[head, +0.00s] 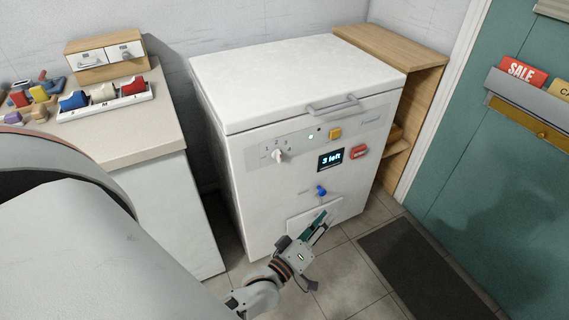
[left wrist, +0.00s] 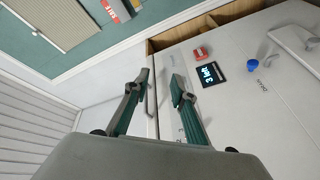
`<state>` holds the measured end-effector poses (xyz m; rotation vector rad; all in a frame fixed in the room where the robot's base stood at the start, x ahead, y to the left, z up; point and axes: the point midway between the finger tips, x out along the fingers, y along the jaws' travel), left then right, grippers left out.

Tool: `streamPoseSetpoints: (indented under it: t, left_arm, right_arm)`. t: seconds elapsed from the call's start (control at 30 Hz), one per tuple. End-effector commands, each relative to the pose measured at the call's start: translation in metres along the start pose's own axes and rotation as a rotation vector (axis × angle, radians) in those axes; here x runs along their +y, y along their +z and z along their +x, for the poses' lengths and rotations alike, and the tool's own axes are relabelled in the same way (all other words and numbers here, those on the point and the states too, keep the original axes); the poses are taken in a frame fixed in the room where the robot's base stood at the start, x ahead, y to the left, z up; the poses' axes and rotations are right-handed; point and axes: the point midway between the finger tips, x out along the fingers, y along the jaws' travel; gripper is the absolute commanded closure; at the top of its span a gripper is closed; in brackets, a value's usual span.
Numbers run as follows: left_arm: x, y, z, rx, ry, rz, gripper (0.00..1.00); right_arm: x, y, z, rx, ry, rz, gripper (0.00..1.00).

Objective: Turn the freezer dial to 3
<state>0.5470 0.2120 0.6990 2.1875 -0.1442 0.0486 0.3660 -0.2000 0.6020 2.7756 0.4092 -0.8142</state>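The white chest freezer (head: 300,90) stands against the wall with its lid down. Its small pale dial (head: 279,155) sits at the left of the front panel, with printed numbers around it. The 2 and 3 can be made out above it; its exact pointing is too small to tell. My left gripper (head: 319,226) is low in front of the freezer, below and right of the dial and apart from it. In the left wrist view its two fingers (left wrist: 161,85) are spread with nothing between them. The dial is not clear there. My right gripper is not in view.
The freezer front also has an orange button (head: 335,133), a display (head: 330,159) reading "3 left", a red button (head: 358,152), a blue knob (head: 321,191) and a lid handle (head: 333,105). A counter (head: 130,140) stands left, a wooden shelf (head: 425,100) right. A dark mat (head: 420,265) lies on the floor.

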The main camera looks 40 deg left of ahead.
Motion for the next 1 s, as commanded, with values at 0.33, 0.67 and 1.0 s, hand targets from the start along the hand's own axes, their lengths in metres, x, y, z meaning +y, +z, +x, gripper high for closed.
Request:
streamPoseSetpoints:
  t: [0.33,0.67,1.0]
  left_arm:
    - [-0.044,-0.090,0.070,0.575,0.352,-0.962,0.75]
    - [-0.111,-0.124,0.063,0.974,0.780,-1.549,0.75]
    - [-0.120,-0.148,0.067,1.033,0.880,-1.626,0.75]
  right_arm:
    - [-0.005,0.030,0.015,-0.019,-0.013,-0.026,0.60]
    - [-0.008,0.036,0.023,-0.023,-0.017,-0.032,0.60]
    - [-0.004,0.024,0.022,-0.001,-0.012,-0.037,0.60]
